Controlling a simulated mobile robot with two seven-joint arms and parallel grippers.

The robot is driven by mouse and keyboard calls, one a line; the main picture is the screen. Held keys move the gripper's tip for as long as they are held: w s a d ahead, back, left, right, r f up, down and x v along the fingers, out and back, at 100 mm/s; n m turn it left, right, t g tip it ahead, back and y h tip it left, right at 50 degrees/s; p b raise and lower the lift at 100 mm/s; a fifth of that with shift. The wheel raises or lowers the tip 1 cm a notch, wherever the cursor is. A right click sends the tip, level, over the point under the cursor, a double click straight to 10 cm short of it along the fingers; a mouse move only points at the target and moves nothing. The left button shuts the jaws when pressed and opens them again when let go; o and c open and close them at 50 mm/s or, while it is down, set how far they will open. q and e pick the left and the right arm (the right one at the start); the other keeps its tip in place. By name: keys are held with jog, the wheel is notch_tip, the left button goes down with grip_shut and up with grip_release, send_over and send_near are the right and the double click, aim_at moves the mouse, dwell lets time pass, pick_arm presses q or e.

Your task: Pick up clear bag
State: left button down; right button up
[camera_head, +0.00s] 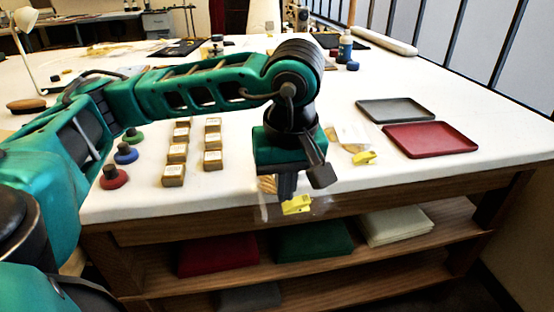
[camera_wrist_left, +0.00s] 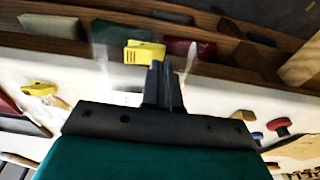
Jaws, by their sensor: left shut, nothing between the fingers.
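A clear bag (camera_head: 320,207) with a yellow clip (camera_head: 296,205) is at the table's front edge, just below my left gripper in the head view. The bag is see-through, so its outline is hard to make out. In the left wrist view the yellow clip (camera_wrist_left: 144,52) shows just beyond the fingertips. My left gripper (camera_head: 287,193) points down, its fingers (camera_wrist_left: 161,72) shut and empty. A second clear bag (camera_head: 350,134) with a yellow clip (camera_head: 364,158) lies on the table to the right. My right gripper is in neither view.
A red tray (camera_head: 430,139) and a grey tray (camera_head: 398,110) lie at the right. Several small labelled boxes (camera_head: 177,153) and round-handled stamps in red (camera_head: 113,177), blue and green stand at the left. Folded cloths (camera_head: 315,240) lie on the shelf below.

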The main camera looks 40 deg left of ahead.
pick_arm(q)
jog(key=shift+r, duration=0.1)
jog(key=shift+r+p, duration=0.3)
jog(key=shift+r, duration=0.3)
